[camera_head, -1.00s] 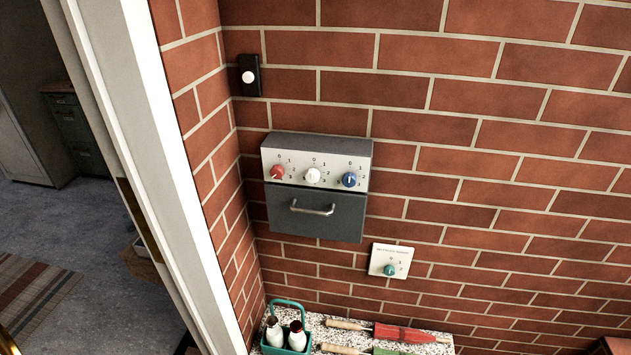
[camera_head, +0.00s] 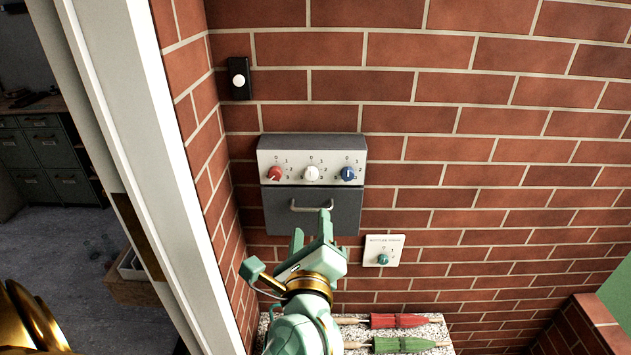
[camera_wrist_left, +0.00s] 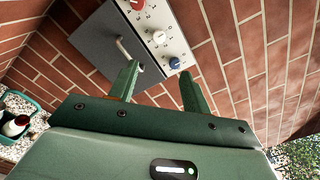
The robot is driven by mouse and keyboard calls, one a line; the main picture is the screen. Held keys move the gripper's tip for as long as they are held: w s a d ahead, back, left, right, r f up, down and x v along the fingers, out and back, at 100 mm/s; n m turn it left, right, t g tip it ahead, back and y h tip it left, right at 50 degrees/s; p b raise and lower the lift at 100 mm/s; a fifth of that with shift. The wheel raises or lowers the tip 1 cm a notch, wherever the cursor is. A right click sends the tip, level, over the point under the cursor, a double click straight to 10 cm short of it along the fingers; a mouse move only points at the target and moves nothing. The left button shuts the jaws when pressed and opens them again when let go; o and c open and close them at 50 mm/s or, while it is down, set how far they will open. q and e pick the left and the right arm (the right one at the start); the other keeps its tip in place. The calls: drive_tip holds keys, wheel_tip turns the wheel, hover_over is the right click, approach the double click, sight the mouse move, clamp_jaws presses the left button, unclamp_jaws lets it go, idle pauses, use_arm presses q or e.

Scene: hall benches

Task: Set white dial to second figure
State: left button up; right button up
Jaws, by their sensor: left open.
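The white dial (camera_head: 311,173) sits in the middle of a pale panel (camera_head: 329,160) on a grey wall box, between a red dial (camera_head: 274,173) and a blue dial (camera_head: 347,173). Small figures surround each dial; which figure the white one points at is too small to tell. My left gripper (camera_head: 311,228) is open and empty, below the dials and in front of the box's lower drawer front. In the left wrist view, the white dial (camera_wrist_left: 159,37) lies beyond the fingertips, apart from them, and the blue dial (camera_wrist_left: 174,63) is nearer. My right gripper is out of view.
The box has a metal handle (camera_head: 311,208). A plate with a teal knob (camera_head: 383,259) is at lower right. A black switch (camera_head: 239,80) is at upper left. Red (camera_head: 398,321) and green (camera_head: 405,344) tools lie on a speckled ledge. A white door frame (camera_head: 130,150) stands left.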

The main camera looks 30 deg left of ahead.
sight(311, 175)
use_arm(q)
drive_tip(key=x, duration=0.7)
drive_tip(key=p+x, duration=0.1)
drive_tip(key=x, duration=0.7)
drive_tip(key=shift+a+r, duration=0.1)
drive_tip(key=shift+a, duration=0.2)
drive_tip(key=shift+s, duration=0.1)
drive_tip(key=shift+c, duration=0.3)
drive_tip(key=c, duration=0.9)
